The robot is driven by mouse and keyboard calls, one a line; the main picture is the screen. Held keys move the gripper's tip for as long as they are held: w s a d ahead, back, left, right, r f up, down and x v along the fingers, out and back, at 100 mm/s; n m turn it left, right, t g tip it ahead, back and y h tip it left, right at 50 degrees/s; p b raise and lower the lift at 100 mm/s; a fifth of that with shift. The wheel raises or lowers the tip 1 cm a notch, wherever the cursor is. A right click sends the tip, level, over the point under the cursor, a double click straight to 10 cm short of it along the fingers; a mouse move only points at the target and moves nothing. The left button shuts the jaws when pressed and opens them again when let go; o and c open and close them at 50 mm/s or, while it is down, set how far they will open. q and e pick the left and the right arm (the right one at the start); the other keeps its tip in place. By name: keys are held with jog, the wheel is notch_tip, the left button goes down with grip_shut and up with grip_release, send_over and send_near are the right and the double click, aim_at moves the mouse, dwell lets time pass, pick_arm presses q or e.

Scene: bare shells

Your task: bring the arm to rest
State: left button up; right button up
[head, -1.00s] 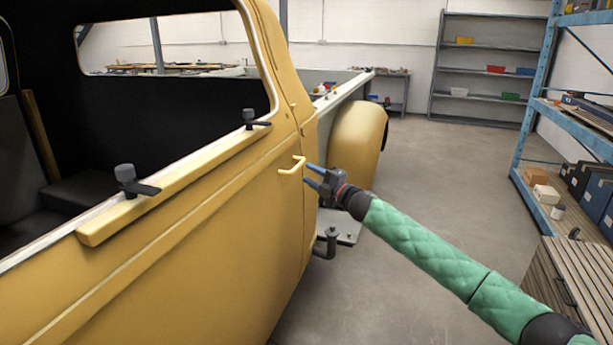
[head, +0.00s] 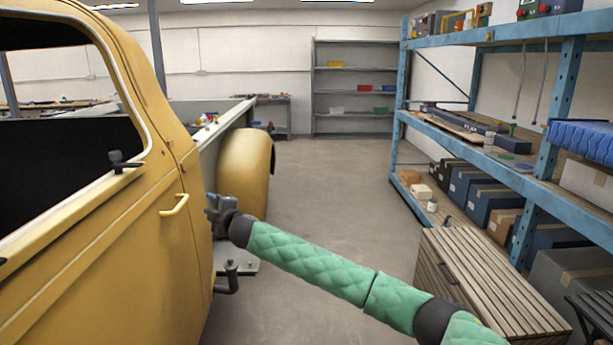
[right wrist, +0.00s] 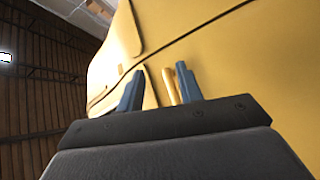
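My right arm, in a green quilted sleeve, reaches in from the lower right in the head view. Its gripper (head: 212,205) is beside the yellow truck door (head: 130,255), right of the door handle (head: 175,206) and apart from it. In the right wrist view the two blue fingers of the right gripper (right wrist: 158,86) stand apart. The yellow handle (right wrist: 171,86) shows beyond them, in the gap, with nothing held. My left gripper is in neither view.
A blue shelf rack (head: 550,190) with boxes lines the right side. A slatted wooden chest (head: 480,290) stands in front of it. A grey shelf (head: 350,102) is at the back. The floor (head: 325,190) between truck and rack is clear.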

jog(key=s+d+r+m+t+h, duration=0.1)
jog(key=s+d+r+m+h, duration=0.15)
jog(key=r, duration=0.35)
jog(key=s+d+r+m+t+h, duration=0.1)
jog(key=s+r+m+h, duration=0.15)
jog(key=r, duration=0.25)
jog(key=s+d+f+m+g+h, duration=0.1)
jog(key=s+d+f+m+h, duration=0.1)
jog(key=s+d+m, duration=0.65)
jog(key=s+d+f+m+g+h, duration=0.3)
jog(key=s+d+f+m+g, duration=0.3)
jog(key=s+d+f, duration=2.05)
jog(key=s+d+f+m+g, duration=0.1)
jog(key=s+d+f+g, duration=0.1)
jog(key=s+f, duration=0.9)
jog(key=s+d+f+g, duration=0.3)
jog(key=s+f+g, duration=0.1)
jog(key=s+f, duration=0.7)
jog(key=shift+s+f+m+h, duration=0.3)
jog(key=shift+s+f+m, duration=0.1)
jog(key=shift+s, duration=0.75)
